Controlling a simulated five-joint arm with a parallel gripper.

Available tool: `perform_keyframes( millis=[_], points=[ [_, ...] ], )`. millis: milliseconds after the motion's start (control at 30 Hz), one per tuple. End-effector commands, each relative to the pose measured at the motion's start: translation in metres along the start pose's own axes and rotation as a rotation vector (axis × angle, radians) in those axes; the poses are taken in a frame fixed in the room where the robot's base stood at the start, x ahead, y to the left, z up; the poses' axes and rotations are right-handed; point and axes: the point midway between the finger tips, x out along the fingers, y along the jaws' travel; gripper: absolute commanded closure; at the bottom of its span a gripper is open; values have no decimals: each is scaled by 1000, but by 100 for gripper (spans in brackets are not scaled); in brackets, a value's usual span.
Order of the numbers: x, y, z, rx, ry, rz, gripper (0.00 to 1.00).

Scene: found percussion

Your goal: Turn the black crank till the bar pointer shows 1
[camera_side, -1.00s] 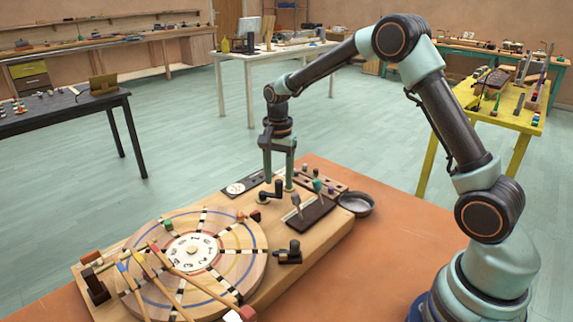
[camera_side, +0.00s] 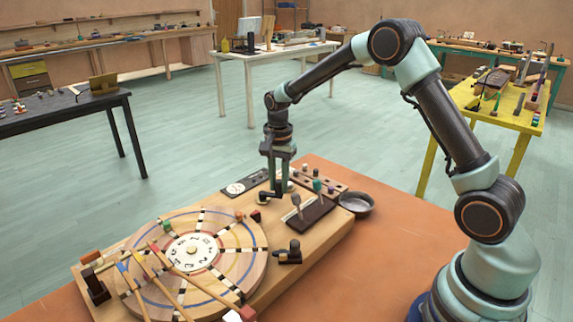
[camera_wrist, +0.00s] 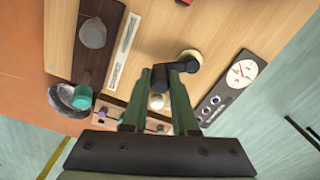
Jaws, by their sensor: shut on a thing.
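The black crank (camera_side: 264,197) stands on the wooden board behind the large wheel. Its short arm and handle also show in the wrist view (camera_wrist: 185,66). My gripper (camera_side: 278,188) points down and is shut on the crank's upright handle, which sits between the two fingertips in the wrist view (camera_wrist: 168,74). The fingers hide much of the handle. A round white dial (camera_side: 193,252) with black figures lies at the wheel's centre. A smaller white gauge with a thin red hand (camera_wrist: 242,72) is beside the crank. I cannot tell which number any bar pointer shows.
The striped wooden wheel (camera_side: 232,232) fills the board's front, with several mallets across it. A second black fitting (camera_side: 289,254) sits at the board's right edge. Upright knobbed levers (camera_side: 317,196) and a metal bowl (camera_side: 356,203) stand close to my gripper's right.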

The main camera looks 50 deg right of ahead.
Motion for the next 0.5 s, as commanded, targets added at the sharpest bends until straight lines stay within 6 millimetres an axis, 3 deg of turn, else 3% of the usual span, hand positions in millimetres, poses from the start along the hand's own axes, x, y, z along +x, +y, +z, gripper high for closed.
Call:
perform_keyframes(
  millis=[500],
  points=[
    [0,-6,-16,-358,1,-1,100]
  ],
)
